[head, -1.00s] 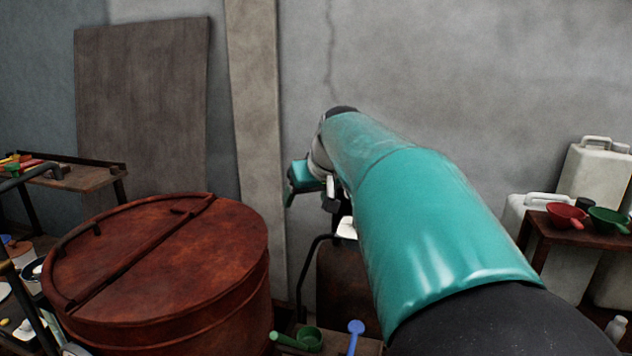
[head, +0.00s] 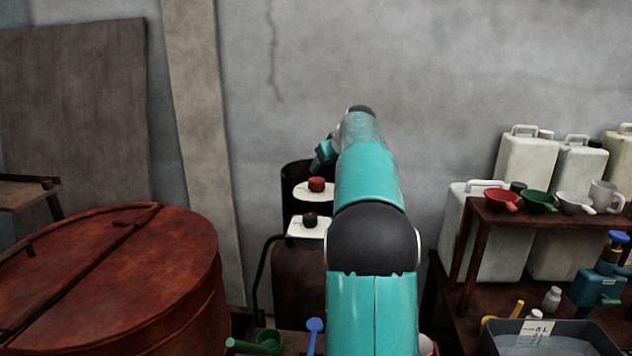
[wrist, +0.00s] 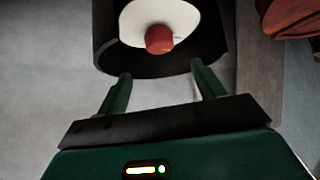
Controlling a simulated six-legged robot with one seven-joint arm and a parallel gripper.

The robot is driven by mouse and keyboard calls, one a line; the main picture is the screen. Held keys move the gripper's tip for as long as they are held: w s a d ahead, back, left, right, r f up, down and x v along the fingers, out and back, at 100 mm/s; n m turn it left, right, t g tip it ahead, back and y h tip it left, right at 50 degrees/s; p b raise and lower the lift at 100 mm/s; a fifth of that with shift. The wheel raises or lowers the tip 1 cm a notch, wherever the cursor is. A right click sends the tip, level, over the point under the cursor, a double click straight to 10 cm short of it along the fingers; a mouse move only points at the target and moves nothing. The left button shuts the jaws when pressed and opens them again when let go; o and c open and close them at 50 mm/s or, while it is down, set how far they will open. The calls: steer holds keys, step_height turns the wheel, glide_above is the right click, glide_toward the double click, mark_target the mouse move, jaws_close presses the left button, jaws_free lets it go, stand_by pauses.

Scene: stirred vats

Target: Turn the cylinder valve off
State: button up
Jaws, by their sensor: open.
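A red valve knob (head: 316,184) sits on a white round top inside a dark, open-topped collar (head: 296,172). In the wrist view the red knob (wrist: 159,39) is beyond my fingertips, inside the dark collar (wrist: 160,66). My gripper (wrist: 160,78) is open and empty, its two green fingers apart just short of the collar's near edge. In the head view my gripper (head: 322,155) is above and just behind the red knob, partly hidden by my arm.
A rusty lidded drum (head: 130,265) stands at left. A wooden shelf (head: 478,235) with scoops and a mug is at right, before white jerrycans (head: 525,160). A green scoop (head: 258,343) and blue spoon (head: 315,326) lie low in front. The wall behind is bare.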

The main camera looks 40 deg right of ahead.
mark_target(317, 179)
steer(key=x, duration=1.1)
steer(key=shift+w+f, duration=0.15)
steer(key=shift+w, duration=0.05)
steer(key=c, duration=1)
